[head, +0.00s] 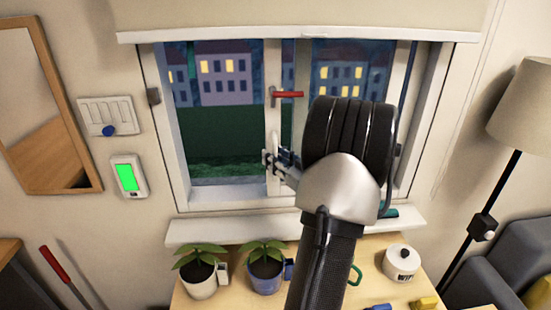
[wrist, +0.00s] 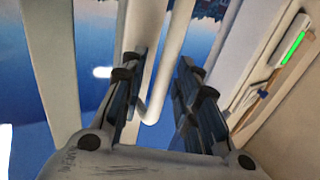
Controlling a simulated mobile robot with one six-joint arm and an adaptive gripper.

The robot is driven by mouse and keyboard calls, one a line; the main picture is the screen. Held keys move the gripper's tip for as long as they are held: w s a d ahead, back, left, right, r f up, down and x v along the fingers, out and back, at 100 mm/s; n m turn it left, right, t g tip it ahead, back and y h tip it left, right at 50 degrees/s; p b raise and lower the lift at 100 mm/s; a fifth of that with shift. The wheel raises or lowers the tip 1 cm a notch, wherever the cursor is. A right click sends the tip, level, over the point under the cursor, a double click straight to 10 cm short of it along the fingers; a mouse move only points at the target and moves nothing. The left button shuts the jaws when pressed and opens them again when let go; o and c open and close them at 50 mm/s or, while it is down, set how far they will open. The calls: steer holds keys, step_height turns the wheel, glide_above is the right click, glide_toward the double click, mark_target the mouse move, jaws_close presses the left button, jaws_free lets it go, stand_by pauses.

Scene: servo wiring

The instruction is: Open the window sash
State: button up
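The window sash (head: 273,130) is white-framed, with its near stile close to the middle of the window. A red latch handle (head: 289,94) sits on the stile, lying level and pointing right. My gripper (head: 277,161) is at the stile below the red handle; my arm hides much of the right pane. In the wrist view, my gripper (wrist: 160,85) has its two dark fingers apart. A white bar with a curved end (wrist: 166,85) shows between them, with gaps visible on both sides. I cannot tell whether either finger touches it.
A switch panel (head: 108,116) and green-lit display (head: 128,177) are on the left wall. A floor lamp (head: 522,105) stands right.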

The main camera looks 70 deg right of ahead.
stand_by(0.3)
steer(key=v, duration=1.2)
steer(key=shift+w, duration=0.1)
